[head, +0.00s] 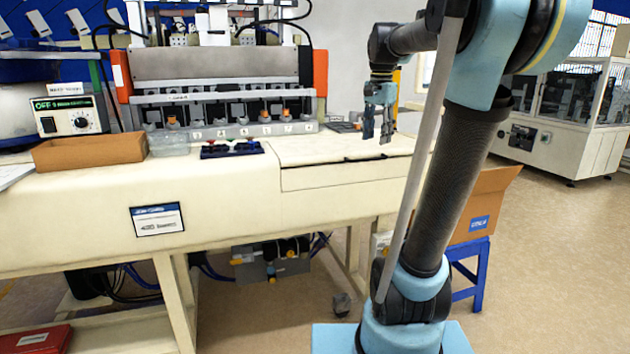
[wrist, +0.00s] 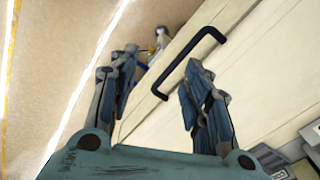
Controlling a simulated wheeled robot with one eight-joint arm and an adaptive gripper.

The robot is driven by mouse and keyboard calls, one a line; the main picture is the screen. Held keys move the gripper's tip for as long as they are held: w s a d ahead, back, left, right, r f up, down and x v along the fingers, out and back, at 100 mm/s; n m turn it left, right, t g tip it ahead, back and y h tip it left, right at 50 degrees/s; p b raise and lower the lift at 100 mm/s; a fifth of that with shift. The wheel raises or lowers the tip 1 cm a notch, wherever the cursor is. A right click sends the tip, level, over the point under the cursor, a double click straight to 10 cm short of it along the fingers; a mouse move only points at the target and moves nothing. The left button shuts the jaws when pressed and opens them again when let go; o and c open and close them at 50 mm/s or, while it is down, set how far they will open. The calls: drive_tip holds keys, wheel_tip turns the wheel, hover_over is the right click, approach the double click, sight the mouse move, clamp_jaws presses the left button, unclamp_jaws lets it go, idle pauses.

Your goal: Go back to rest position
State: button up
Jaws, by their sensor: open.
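My gripper (head: 377,128) hangs from my arm over the right end of the cream workbench (head: 190,200) in the head view. Its two fingers point down and stand apart with nothing between them. In the wrist view my gripper (wrist: 165,90) is open and empty. A black bar handle (wrist: 190,65) on a cream surface shows beyond and between the fingertips. I cannot tell how far the fingers are from the handle.
On the bench are a brown box (head: 90,152), a control box (head: 70,115) and a feeder machine (head: 215,90). A cardboard box (head: 490,200) sits on a blue stool (head: 470,265) at right. A white machine cabinet (head: 560,150) stands behind. Floor between is clear.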

drive_tip(key=s+f+n, duration=0.5)
drive_tip(key=s+f, duration=0.6)
drive_tip(key=f, duration=0.3)
drive_tip(key=s+f+n+t, duration=0.1)
drive_tip(key=s+f+n, duration=0.4)
drive_tip(key=s+f, duration=0.7)
wheel_tip(320, 180, down, 3)
drive_tip(key=shift+s+t, duration=0.15)
drive_tip(key=shift+t, duration=0.15)
drive_tip(key=shift+w+f, duration=0.2)
drive_tip(key=shift+w, duration=0.3)
